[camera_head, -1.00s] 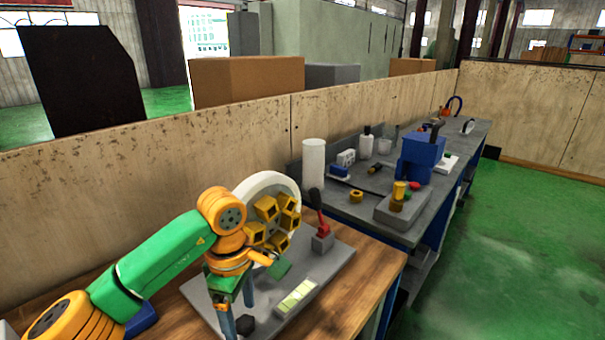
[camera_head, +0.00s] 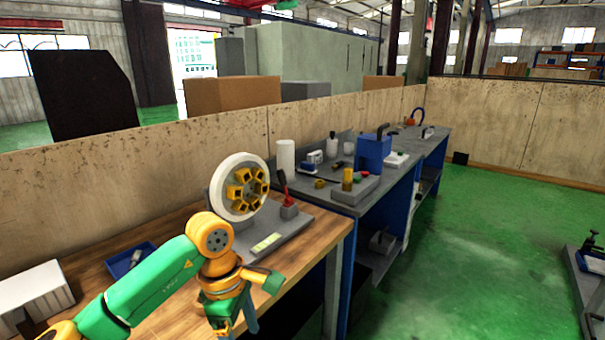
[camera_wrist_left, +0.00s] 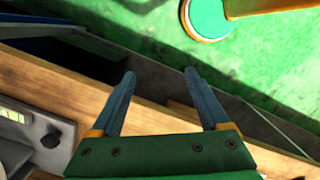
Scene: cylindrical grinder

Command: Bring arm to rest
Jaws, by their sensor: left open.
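My left arm (camera_head: 150,285) comes in from the left over the wooden table. Its gripper (camera_head: 238,325) points down near the table's front edge, in front of the grinder. In the left wrist view the two blue-grey fingers (camera_wrist_left: 160,80) are spread with nothing between them. They hang over the wooden table edge and the dark gap beside it. The grinder (camera_head: 238,186) has a white wheel with a yellow segmented hub and stands on a grey base behind the gripper, apart from it. My right gripper is not in view.
A grey bench (camera_head: 357,206) with a blue machine (camera_head: 373,153) and small tools runs back to the right. A blue bin (camera_head: 122,262) and white box (camera_head: 32,292) are on the table at left. A plywood wall (camera_head: 90,190) stands behind. Green floor at right is mostly open.

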